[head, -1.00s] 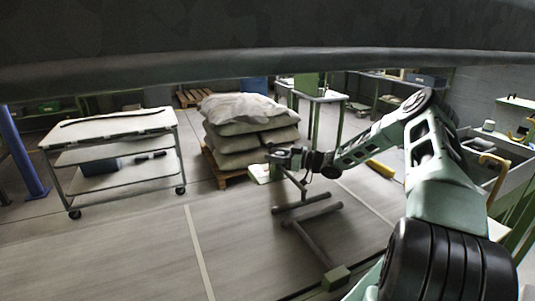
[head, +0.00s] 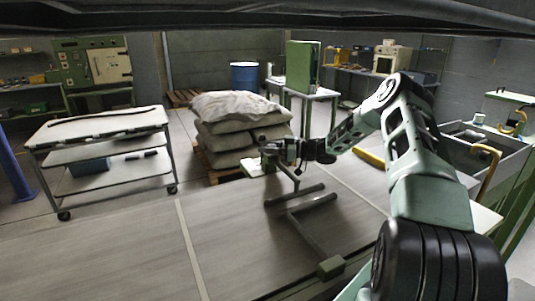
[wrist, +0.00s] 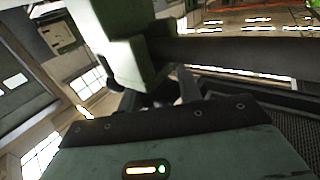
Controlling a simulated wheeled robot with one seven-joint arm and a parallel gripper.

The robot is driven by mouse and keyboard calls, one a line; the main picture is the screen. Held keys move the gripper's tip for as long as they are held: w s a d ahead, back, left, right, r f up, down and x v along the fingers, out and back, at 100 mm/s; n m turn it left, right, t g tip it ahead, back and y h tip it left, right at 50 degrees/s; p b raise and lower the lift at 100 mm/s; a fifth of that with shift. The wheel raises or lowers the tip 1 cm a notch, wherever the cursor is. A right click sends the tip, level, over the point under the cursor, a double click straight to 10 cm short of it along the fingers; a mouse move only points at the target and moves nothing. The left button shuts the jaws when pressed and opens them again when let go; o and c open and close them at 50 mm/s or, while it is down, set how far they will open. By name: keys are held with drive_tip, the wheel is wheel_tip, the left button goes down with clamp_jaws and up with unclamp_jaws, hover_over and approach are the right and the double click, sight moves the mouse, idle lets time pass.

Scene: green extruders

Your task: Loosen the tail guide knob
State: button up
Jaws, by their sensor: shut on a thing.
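The tail guide (head: 312,236) is a frame of dark grey bars over the wide grey surface, with an upright post (head: 295,180) and a green block (head: 330,268) at its near end. My gripper (head: 272,156) is at the top of the post, shut on what appears to be the tail guide knob, which my fingers mostly hide. In the wrist view, my gripper (wrist: 178,92) is beside a pale green block (wrist: 135,55) and a thick dark bar (wrist: 240,52). The knob's own shape and turn cannot be made out there.
A grey trolley (head: 100,128) stands at the left. Stacked sacks (head: 235,130) on a pallet are behind my gripper. A blue drum (head: 244,76) and a green cabinet (head: 304,66) stand further back. The grey surface (head: 130,245) left of the guide is clear.

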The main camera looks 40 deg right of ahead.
drive_tip(key=n+g+y+b, duration=0.2)
drive_tip(key=g, duration=0.1)
drive_tip(key=shift+s+a+f+n+y+b, duration=0.1)
drive_tip(key=shift+f+n+y+b, duration=0.1)
drive_tip(key=shift+n+y+b, duration=0.15)
drive_tip(key=shift+s+r+n+g+y+b, duration=0.1)
drive_tip(key=shift+r+n+g+y+b, duration=0.05)
drive_tip(key=shift+n+g+y+b, duration=0.5)
drive_tip(key=o, duration=0.7)
